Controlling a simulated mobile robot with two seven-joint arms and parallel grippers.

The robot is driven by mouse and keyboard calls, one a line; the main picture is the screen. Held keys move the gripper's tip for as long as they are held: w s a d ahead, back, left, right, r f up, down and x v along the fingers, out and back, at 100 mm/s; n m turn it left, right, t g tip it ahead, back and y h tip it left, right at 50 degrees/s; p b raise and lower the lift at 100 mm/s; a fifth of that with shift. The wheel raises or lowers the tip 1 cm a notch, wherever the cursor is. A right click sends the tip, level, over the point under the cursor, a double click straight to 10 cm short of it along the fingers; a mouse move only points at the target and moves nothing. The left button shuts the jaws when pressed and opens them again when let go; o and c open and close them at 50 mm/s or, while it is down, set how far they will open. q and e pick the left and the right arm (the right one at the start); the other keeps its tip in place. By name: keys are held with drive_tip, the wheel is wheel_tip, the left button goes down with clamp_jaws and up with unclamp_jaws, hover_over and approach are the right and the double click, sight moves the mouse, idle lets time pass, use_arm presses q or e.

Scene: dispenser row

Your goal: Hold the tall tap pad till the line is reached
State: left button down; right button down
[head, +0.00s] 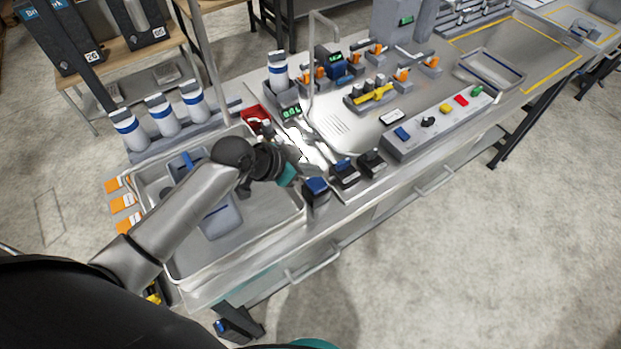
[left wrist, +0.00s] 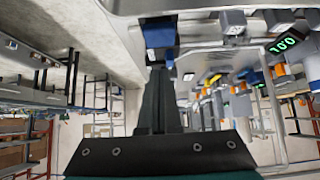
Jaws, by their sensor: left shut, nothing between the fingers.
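My left gripper (head: 308,167) is shut and empty at the front edge of the bench. In the left wrist view its dark fingers (left wrist: 160,98) point at a blue-topped pad (left wrist: 160,36) just beyond the tips. I cannot tell if they touch. In the head view this seems to be the blue pad (head: 317,186) at the left end of a short row with two other dark pads (head: 345,172). A tall thin tap pipe (head: 311,75) rises behind them. A small display (head: 290,111) shows green digits. No fill line can be made out. My right gripper is out of view.
A grey basin (head: 290,222) with blue-grey items lies under my left arm. White bottles with blue bands (head: 162,117) stand behind it. A red container (head: 255,118) is near the display. A button panel (head: 438,124) and an empty tray (head: 491,68) are to the right.

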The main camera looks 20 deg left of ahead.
sight(320, 182)
use_arm(q)
drive_tip(key=shift+s+f, duration=0.1)
drive_tip(key=shift+f, duration=1.8)
drive_tip(key=shift+a+f, duration=0.1)
